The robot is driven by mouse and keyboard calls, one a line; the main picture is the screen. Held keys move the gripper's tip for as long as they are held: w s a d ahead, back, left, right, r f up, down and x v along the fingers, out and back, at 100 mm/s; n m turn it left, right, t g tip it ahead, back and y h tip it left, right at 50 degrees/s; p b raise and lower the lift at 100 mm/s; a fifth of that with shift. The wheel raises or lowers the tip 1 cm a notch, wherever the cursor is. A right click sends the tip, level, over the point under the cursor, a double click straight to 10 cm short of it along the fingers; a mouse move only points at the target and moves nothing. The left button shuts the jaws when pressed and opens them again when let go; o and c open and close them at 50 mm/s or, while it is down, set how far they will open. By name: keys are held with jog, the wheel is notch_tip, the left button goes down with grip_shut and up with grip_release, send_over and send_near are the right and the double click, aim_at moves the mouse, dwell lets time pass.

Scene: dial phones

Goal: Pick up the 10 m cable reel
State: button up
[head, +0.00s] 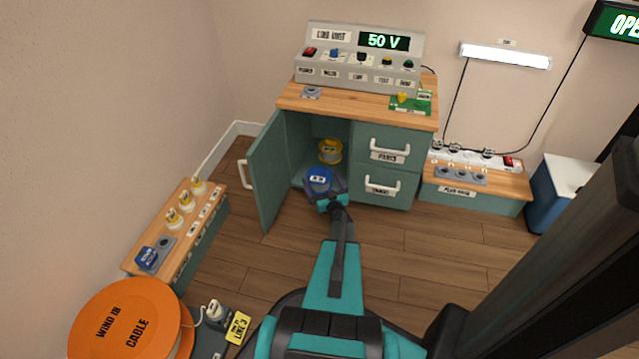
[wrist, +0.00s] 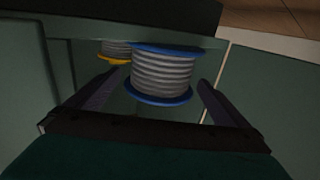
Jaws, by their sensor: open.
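A blue-flanged cable reel (head: 319,180) with a white label stands at the open front of the green cabinet. Its label is too small to read with certainty. A yellow reel (head: 330,151) stands behind it, deeper inside. My gripper (head: 326,192) reaches to the blue reel from the front. In the wrist view the blue reel (wrist: 162,75), wound with grey cable, lies between my open fingers (wrist: 158,95), with gaps on both sides. The yellow-flanged reel (wrist: 115,50) shows behind it to the left, partly hidden.
The cabinet door (head: 265,172) stands open on the left. Drawers (head: 384,170) are closed on the right. The line unit (head: 358,60) sits on the wooden top. A plug bench (head: 180,228) and a large orange reel (head: 128,322) stand at left. Floor in front is clear.

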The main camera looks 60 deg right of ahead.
aim_at(321, 178)
jog(key=shift+w+d, duration=0.25)
jog(key=shift+c, duration=0.3)
jog(key=shift+r, duration=0.1)
jog(key=c, duration=1.3)
jog(key=shift+c, duration=0.2)
jog(key=shift+r, duration=0.1)
jog(key=shift+r+p, duration=0.55)
jog(key=shift+r, duration=0.3)
notch_tip(321, 178, up, 2)
jog(key=shift+r+p, duration=0.1)
jog(key=shift+p, duration=0.5)
jog(key=d+p+v, duration=0.1)
jog(key=p+v, duration=0.3)
jog(key=v, duration=1.2)
jog(key=shift+s+r, duration=0.45)
jog(key=shift+r, duration=0.05)
